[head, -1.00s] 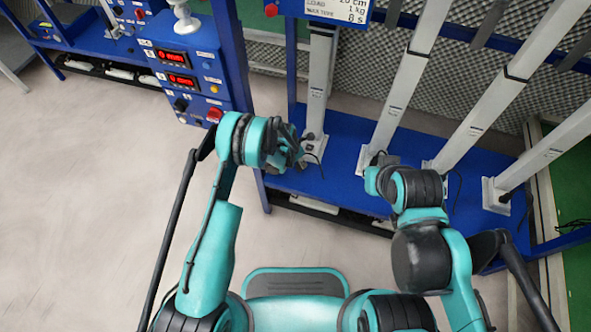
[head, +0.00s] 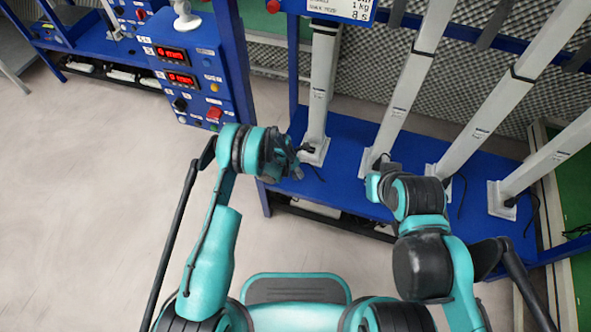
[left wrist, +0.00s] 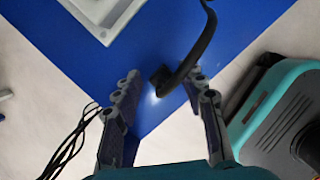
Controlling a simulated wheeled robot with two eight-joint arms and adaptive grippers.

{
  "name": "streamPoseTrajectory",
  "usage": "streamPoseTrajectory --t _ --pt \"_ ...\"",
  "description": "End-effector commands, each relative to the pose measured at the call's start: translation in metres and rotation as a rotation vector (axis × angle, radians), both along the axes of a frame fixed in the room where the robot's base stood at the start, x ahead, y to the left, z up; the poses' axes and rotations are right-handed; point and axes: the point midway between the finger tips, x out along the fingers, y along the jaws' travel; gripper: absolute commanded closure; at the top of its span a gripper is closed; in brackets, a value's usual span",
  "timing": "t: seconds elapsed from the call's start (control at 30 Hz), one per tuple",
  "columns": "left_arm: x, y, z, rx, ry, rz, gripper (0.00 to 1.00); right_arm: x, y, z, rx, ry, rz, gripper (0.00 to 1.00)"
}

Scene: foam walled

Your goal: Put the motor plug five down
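A black plug (left wrist: 160,80) with a thick curved black cable shows in the left wrist view, at the blue shelf surface, ahead of and between my left fingertips. My left gripper (left wrist: 164,88) is open, its fingers apart on either side; the cable passes close to the right finger. In the head view my left gripper (head: 296,166) is beside the foot of the leftmost grey column (head: 318,100), just above the blue shelf (head: 345,135). My right gripper (head: 384,166) is by the foot of the second column, partly hidden by its wrist; its opening cannot be made out.
Several slanted grey columns stand on the shelf, with thin black cables at their feet. A blue control panel (head: 190,65) with red displays stands left of the shelf. A white column foot (left wrist: 100,18) shows in the left wrist view. The floor at left is clear.

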Motion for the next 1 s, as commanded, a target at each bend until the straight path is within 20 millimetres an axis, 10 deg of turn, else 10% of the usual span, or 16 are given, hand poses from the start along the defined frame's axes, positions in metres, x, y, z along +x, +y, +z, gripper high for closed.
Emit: streamPoseTrajectory --t 0.37,1.0 --pt "0.000 0.000 0.005 0.000 0.000 0.000 0.51 0.000 0.000 0.001 0.000 0.000 0.000 1.00" --pt "-0.018 0.025 0.114 0.000 0.000 0.001 0.51 0.000 0.000 0.041 0.000 0.000 0.000 1.00"
